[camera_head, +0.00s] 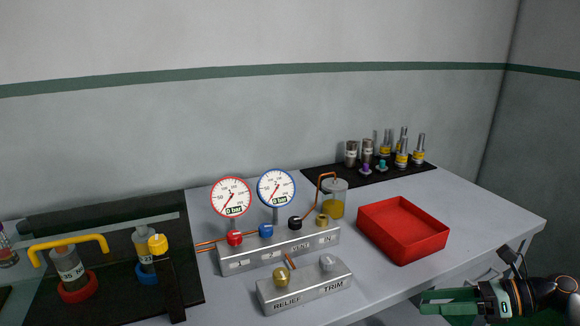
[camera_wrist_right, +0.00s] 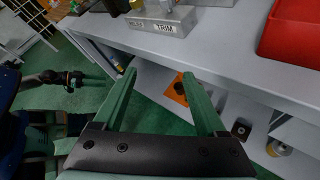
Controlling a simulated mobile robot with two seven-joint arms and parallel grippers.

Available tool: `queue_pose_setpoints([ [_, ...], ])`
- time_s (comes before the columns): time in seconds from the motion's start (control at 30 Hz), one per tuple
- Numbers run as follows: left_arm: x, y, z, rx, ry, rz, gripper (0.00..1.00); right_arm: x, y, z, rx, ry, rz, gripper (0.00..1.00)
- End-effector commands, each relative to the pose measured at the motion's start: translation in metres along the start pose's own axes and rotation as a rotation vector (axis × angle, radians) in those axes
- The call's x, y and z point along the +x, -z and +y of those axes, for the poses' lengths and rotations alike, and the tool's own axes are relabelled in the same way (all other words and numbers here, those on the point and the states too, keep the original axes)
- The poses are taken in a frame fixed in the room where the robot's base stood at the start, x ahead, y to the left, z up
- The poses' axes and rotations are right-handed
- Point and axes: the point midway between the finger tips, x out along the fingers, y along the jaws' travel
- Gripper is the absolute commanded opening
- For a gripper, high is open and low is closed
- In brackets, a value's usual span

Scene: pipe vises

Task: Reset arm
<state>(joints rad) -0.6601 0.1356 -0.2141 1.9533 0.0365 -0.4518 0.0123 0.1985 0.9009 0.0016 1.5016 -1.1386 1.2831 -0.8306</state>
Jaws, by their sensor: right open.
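My right gripper (camera_head: 450,301) is at the lower right of the head view, in front of the table's front edge and below the red tray. Its green fingers are apart with nothing between them, as the right wrist view (camera_wrist_right: 163,98) also shows. In that view the fingers point at the table's front edge and the shelf under it. My left gripper does not show in the head view.
The table (camera_head: 480,220) bears a red tray (camera_head: 403,240), a manifold with two gauges (camera_head: 280,249), and a RELIEF/TRIM block (camera_head: 305,288). A yellow-handled rig (camera_head: 68,246) stands left. An orange item (camera_wrist_right: 177,88) lies below the tabletop.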

Motion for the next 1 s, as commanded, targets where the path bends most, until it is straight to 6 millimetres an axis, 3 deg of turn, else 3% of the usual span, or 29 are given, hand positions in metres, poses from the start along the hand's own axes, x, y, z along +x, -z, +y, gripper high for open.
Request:
queue_pose_setpoints([
  [0.17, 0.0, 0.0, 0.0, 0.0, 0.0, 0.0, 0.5, -0.016, -0.076, -0.026, 0.264, 0.077, -0.387, 0.74],
  [0.3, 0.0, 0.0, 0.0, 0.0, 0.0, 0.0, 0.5, -0.053, -0.126, -0.06, 0.553, 0.111, -0.729, 0.74],
  [0.47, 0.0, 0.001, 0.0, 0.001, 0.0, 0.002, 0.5, -0.107, -0.148, -0.107, 0.928, 0.12, -1.099, 0.74],
  [0.57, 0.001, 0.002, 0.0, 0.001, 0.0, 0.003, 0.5, -0.139, -0.142, -0.138, 1.172, 0.118, -1.31, 0.74],
  [0.67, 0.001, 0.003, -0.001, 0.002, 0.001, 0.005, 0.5, -0.163, -0.123, -0.164, 1.406, 0.115, -1.495, 0.74],
  [0.87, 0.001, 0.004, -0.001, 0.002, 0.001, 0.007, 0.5, -0.19, -0.064, -0.199, 1.845, 0.125, -1.805, 0.74],
  [0.9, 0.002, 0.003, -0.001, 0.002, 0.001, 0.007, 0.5, -0.166, -0.042, -0.199, 1.896, 0.14, -1.771, 0.74],
  [1.0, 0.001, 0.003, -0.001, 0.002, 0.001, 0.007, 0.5, -0.119, 0.0, -0.191, 1.991, 0.168, -1.697, 0.74],
])
